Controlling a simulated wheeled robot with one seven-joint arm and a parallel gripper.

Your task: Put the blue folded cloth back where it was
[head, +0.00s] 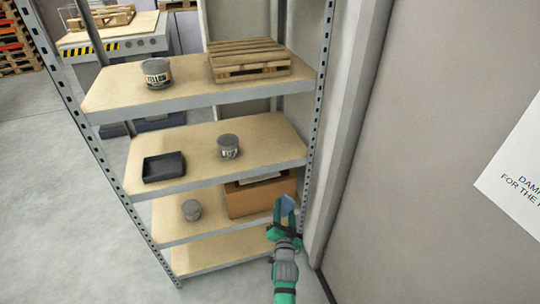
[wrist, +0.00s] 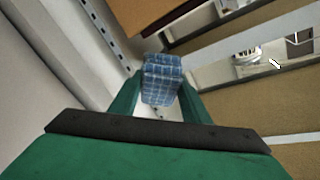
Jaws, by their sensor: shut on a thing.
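The blue folded cloth (wrist: 162,80) has a pale grid pattern. It sits between the two fingers of my gripper (wrist: 160,92) in the wrist view, and the fingers are shut on it. In the head view the cloth (head: 287,203) shows as a small blue patch at the tip of my green gripper (head: 284,212). My gripper is in front of the right end of the lower shelves, near the right front post. It overlaps the right side of the cardboard box in the picture.
The bottom shelf (head: 215,255) looks bare. A wall (head: 440,150) stands close on the right.

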